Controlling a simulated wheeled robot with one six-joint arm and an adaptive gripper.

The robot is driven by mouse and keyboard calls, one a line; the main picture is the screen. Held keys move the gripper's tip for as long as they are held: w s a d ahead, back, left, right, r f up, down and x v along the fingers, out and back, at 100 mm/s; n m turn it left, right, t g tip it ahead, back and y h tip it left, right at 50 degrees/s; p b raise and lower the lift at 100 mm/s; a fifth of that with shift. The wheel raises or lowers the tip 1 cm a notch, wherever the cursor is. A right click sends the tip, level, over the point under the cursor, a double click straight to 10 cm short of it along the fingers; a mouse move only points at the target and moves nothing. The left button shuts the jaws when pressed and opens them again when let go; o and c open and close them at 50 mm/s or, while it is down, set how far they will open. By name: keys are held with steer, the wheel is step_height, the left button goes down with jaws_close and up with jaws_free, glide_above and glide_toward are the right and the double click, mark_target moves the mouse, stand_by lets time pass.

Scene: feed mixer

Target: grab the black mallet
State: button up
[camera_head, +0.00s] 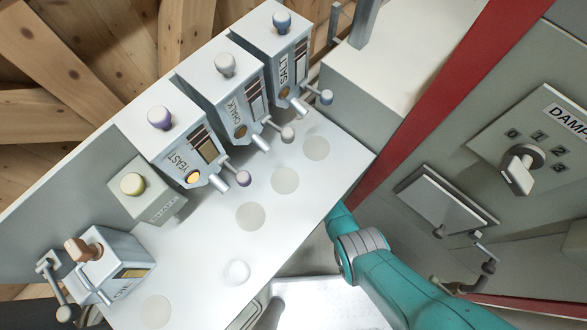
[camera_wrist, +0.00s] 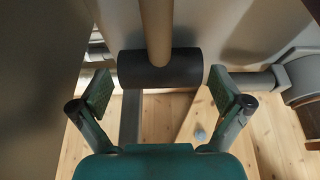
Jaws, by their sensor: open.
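The black mallet (camera_wrist: 160,68) shows in the wrist view, with a dark cylindrical head lying crosswise and a pale wooden handle (camera_wrist: 157,25) running up out of the top of the picture. My gripper (camera_wrist: 163,95) is open, with one finger pad to the lower left of the head and the other to its lower right. The head appears between and just beyond the fingertips, with nothing held. I cannot tell exactly how far off it is. The mallet and my gripper do not show in the head view.
In the head view a white shelf (camera_head: 200,265) bears several dispensers, including a yeast one (camera_head: 170,140). A red post (camera_head: 440,90) and a damper panel (camera_head: 530,135) stand to the right. In the wrist view a grey pipe (camera_wrist: 250,80) lies right of the mallet, above wooden floor.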

steer(key=c, duration=1.3)
